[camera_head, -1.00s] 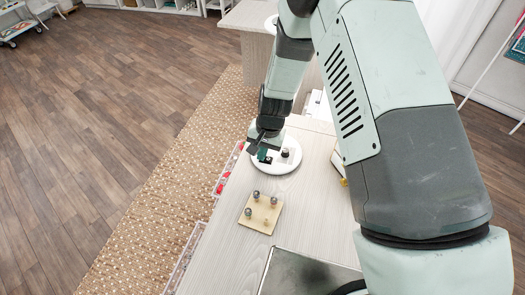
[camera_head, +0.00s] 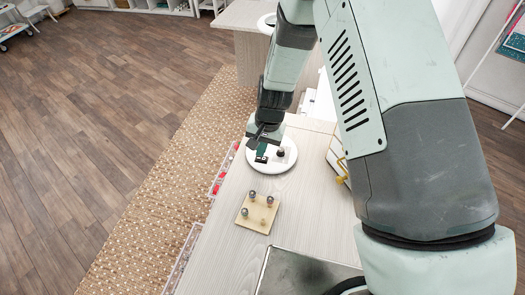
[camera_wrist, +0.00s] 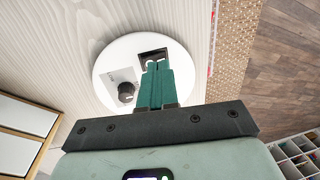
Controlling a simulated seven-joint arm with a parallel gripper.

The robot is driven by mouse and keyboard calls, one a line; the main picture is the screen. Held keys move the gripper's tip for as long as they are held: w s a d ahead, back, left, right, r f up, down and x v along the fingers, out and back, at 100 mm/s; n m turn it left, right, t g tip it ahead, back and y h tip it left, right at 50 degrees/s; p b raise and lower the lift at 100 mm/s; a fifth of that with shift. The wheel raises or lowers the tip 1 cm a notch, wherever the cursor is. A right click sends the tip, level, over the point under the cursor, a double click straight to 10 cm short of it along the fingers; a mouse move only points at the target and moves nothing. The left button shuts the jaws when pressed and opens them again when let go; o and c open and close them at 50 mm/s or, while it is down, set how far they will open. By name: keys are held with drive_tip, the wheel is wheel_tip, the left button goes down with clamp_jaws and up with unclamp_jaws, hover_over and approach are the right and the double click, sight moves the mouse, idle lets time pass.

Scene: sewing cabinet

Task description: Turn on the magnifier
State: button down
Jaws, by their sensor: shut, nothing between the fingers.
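The magnifier shows as a round white base (camera_head: 286,165) on the pale table in the head view. In the wrist view the base (camera_wrist: 110,62) carries a black knob (camera_wrist: 126,92) beside a pale label, and a dark square switch or recess (camera_wrist: 146,53). The knob also shows in the head view (camera_head: 281,151). My gripper (camera_wrist: 157,65) is shut and empty. Its green fingers lie over the dark square and hide part of it. The gripper also shows above the base in the head view (camera_head: 262,152). I cannot tell whether the fingertips touch the square.
A wooden block with several round grey knobs (camera_head: 258,213) sits on the table (camera_head: 222,240) nearer me. A grey metal plate (camera_head: 300,275) lies at the front. A white box with a gold part (camera_head: 337,160) stands to the right. Clear containers (camera_head: 222,180) line the left edge.

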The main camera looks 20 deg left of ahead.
wheel_tip(320, 180, up, 12)
drive_tip(key=a, duration=0.2)
drive_tip(key=shift+a+f, duration=0.1)
idle(0.3)
wheel_tip(320, 180, up, 9)
drive_tip(key=t, duration=0.1)
hover_over(255, 158)
drive_tip(key=d, duration=0.5)
drive_tip(key=s+d+r+t, duration=0.2)
drive_tip(key=s+d+r, duration=0.2)
drive_tip(key=d+r, duration=0.55)
drive_tip(key=s+d+r+t+h, duration=0.1)
drive_tip(key=s+d+r, duration=0.3)
drive_tip(key=s+d, duration=0.2)
drive_tip(key=s+d+r+t, duration=0.1)
drive_tip(key=s+d+r, duration=0.3)
drive_tip(key=s+d, duration=0.3)
drive_tip(key=s, duration=0.3)
drive_tip(key=shift+r+t+h, duration=0.3)
drive_tip(key=shift+r+h, duration=0.05)
drive_tip(key=shift+h, duration=0.05)
